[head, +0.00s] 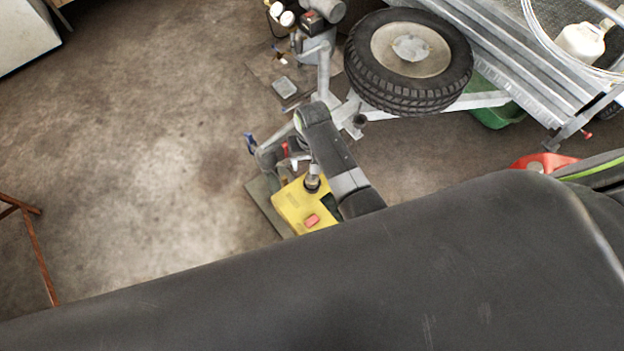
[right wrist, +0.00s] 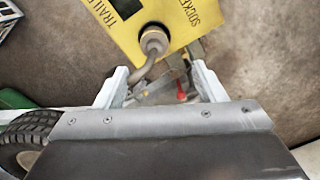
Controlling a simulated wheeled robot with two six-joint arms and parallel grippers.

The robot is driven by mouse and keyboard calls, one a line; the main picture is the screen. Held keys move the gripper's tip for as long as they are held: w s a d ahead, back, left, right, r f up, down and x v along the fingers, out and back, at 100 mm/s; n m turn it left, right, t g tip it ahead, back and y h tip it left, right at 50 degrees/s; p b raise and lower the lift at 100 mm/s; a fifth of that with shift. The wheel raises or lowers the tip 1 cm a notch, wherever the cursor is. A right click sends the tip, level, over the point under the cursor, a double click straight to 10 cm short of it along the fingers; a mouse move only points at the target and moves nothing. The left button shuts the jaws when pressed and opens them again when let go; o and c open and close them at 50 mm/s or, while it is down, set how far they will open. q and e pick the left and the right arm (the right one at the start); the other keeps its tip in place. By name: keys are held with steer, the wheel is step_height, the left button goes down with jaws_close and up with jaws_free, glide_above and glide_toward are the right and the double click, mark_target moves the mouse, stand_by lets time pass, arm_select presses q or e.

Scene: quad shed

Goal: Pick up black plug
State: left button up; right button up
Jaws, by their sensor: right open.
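A dark round plug (right wrist: 153,42) with a brassy collar sits at the yellow box (right wrist: 188,12) in the right wrist view, and a grey cable curves down from it. Printed words on the box are partly cut off. My right gripper (right wrist: 158,70) is open, its two pale fingers apart on either side of the cable, short of the plug. Nothing is held. In the head view the plug (head: 312,184) stands on the yellow box (head: 292,207), close beside a dark arm-like part that hides some of the box. My left gripper is not in view.
A grey trailer coupling with a red handle (right wrist: 181,97) lies beyond the cable. In the head view a spare wheel (head: 408,60) sits on the trailer frame. Bare concrete floor (head: 150,150) is free at left.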

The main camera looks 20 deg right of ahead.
mark_target(312, 180)
steer(key=shift+f, duration=1.45)
steer(key=shift+s+d+f, duration=0.15)
steer(key=shift+f, duration=1.15)
steer(key=shift+s+d+f, duration=0.1)
steer(key=shift+s+f, duration=0.05)
steer(key=shift+f, duration=1.1)
steer(key=c, duration=1.1)
